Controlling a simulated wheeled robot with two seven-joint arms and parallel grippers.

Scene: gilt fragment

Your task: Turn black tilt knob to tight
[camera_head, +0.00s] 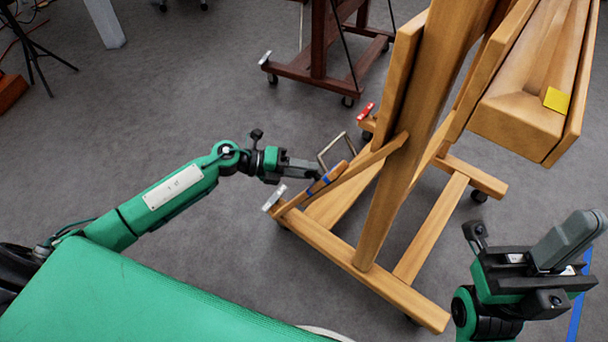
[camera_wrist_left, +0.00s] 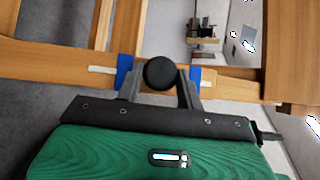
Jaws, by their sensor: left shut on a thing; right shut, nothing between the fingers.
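The black tilt knob (camera_wrist_left: 160,73) shows in the left wrist view as a round black disc on a wooden bar. Blue tape marks the bar on both sides of it. My left gripper (camera_wrist_left: 161,92) has its fingers on either side of the knob and is shut on it. In the head view my left gripper (camera_head: 316,171) reaches the lower wooden brace of the easel (camera_head: 385,180), and the knob is hidden there. My right gripper (camera_head: 575,238) is shut and empty at the lower right, apart from the easel.
A yellow note (camera_head: 556,100) lies in the easel's wooden tray (camera_head: 515,112). A red-ended caster lever (camera_head: 367,111) is on the easel base. A darker easel (camera_head: 318,65) stands behind. A black tripod (camera_head: 38,55) is at the far left. Grey floor is clear between them.

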